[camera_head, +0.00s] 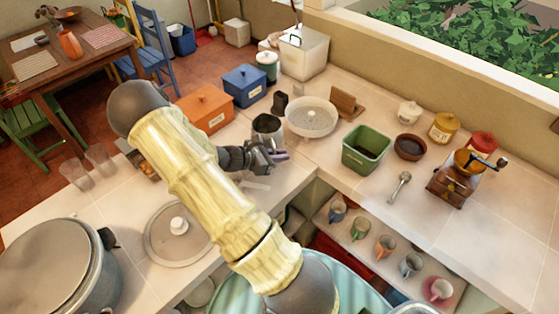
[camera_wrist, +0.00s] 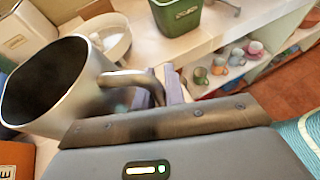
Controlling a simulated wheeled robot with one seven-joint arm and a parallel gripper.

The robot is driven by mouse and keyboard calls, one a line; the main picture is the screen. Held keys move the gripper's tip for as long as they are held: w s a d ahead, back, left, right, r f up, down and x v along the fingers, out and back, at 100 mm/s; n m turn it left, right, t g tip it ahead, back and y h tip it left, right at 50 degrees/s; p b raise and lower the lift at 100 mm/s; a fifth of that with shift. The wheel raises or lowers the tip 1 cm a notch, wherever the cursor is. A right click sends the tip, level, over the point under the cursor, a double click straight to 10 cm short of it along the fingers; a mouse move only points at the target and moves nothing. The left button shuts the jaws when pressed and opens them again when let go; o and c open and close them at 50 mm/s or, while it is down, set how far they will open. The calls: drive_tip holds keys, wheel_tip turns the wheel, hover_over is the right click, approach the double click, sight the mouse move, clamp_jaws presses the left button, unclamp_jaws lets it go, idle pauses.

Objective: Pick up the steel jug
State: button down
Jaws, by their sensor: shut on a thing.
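The steel jug (camera_head: 267,126) is on the far side of my gripper (camera_head: 272,157) in the head view, near the counter's inner corner. In the wrist view the jug (camera_wrist: 75,105) fills the left side, its open mouth facing the camera and its handle reaching right. My gripper (camera_wrist: 168,85) is shut on the jug's handle, with the fingers on either side of it. The jug's base is hidden, so I cannot tell whether it touches the counter.
A white bowl (camera_head: 310,129) and a green bin (camera_head: 354,160) stand to the right of the jug. An orange box (camera_head: 196,117) and a blue box (camera_head: 245,94) stand behind it to the left. Several mugs sit on the lower shelf (camera_head: 373,264). A glass lid (camera_head: 163,249) lies nearer.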

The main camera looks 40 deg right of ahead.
drive_tip(key=shift+r+b, duration=0.5)
drive_tip(key=shift+r, duration=2.5)
drive_tip(key=c, duration=2.1)
unclamp_jaws()
drive_tip(key=shift+w, duration=0.1)
clamp_jaws()
